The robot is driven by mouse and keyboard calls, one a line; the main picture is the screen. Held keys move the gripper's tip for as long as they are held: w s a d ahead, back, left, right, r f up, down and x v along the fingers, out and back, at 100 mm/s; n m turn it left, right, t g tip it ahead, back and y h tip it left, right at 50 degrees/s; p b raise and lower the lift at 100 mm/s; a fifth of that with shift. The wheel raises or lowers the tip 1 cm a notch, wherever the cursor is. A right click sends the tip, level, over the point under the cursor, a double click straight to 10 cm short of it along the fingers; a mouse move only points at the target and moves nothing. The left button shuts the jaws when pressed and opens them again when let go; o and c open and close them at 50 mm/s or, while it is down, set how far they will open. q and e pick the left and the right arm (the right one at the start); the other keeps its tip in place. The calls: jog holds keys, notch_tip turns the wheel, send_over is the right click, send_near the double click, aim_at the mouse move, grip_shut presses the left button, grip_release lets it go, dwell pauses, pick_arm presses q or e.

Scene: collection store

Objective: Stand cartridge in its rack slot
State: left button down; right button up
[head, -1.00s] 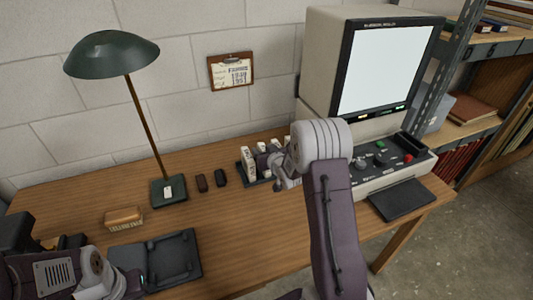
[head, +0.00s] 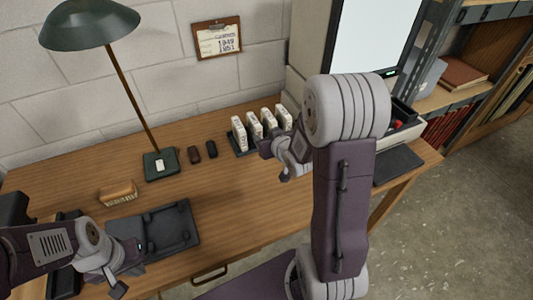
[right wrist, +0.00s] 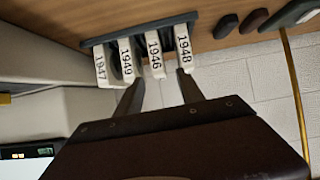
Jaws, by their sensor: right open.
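Several white cartridges stand upright in a row in a dark rack (head: 240,152) at the back of the desk. In the right wrist view the rack (right wrist: 92,43) appears inverted, with labels reading 1947 (right wrist: 102,70), 1949 (right wrist: 127,62), 1946 (right wrist: 155,55) and 1948 (right wrist: 184,48). My right gripper (right wrist: 160,78) is open and empty, its fingertips beside the 1946 and 1948 cartridges; contact cannot be told. In the head view my right gripper (head: 266,146) is at the rack's front, partly hidden by its wrist. My left gripper (head: 122,268) is low at the left, its fingers unclear.
A black tray-like holder (head: 178,232) lies beside my left gripper, with a wooden-backed brush (head: 118,194) behind it. A green lamp (head: 160,165) and two small dark objects (head: 203,152) stand left of the rack. A reader machine (head: 375,45) is at the right.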

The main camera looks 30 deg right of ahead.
jog(key=s+a+f+g, duration=0.1)
jog(key=s, duration=0.1)
jog(key=s+a+f+g, duration=0.2)
jog(key=s, duration=0.1)
jog(key=s+a+f+g, duration=0.1)
jog(key=s+g, duration=0.1)
jog(key=shift+s+a+f, duration=0.35)
jog(key=shift+f, duration=0.05)
jog(key=s+a+g, duration=0.2)
jog(key=s, duration=0.2)
jog(key=s+a+f+g, duration=0.1)
jog(key=s+g, duration=0.1)
jog(key=s, duration=0.2)
jog(key=s+a+g+y, duration=0.1)
jog(key=s+a, duration=0.1)
jog(key=s, duration=0.2)
jog(key=shift+s+a+f+g, duration=0.25)
jog(key=shift+s+a+g, duration=0.05)
jog(key=shift+g, duration=0.1)
